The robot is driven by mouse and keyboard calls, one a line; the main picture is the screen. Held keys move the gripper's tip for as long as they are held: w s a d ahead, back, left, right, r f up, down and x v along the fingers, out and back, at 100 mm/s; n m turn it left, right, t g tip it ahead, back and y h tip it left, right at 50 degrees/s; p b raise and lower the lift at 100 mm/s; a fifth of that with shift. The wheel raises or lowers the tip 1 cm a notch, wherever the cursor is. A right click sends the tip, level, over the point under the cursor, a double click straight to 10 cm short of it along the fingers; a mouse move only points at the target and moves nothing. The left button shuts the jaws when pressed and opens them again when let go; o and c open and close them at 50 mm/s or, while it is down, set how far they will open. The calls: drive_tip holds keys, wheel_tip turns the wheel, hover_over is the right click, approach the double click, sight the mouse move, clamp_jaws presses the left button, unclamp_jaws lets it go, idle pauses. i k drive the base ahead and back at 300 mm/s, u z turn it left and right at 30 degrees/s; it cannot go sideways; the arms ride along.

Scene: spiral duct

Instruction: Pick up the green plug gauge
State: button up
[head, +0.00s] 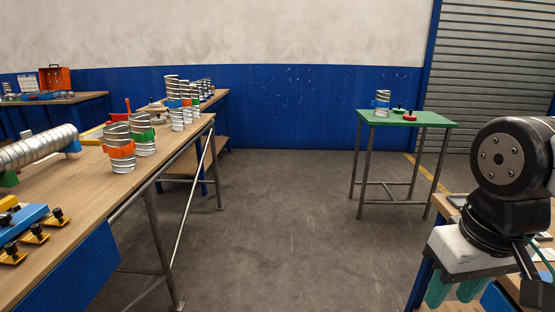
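My gripper (452,296) is at the lower right, pointing down, far from that table and nearer to me. Its two teal fingers are apart, with nothing seen between them; the picture's bottom edge is close to their tips.
A metal spiral duct piece (382,100) stands left of the green object. A long wooden workbench (100,190) with several duct pieces and clamps fills the left. Another bench edge is below my arm. The grey floor (290,230) between them is clear.

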sight(399, 110)
drive_tip(key=u, duration=0.35)
drive_tip(key=i, duration=2.05)
drive_tip(key=u, duration=0.2)
drive_tip(key=i, duration=1.8)
drive_tip(key=z, duration=1.2)
drive_tip(key=i, duration=1.05)
drive_tip(key=z, duration=1.5)
drive_tip(key=i, duration=1.2)
drive_tip(key=z, duration=0.5)
drive_tip(key=i, duration=1.05)
drive_tip(key=z, duration=0.1)
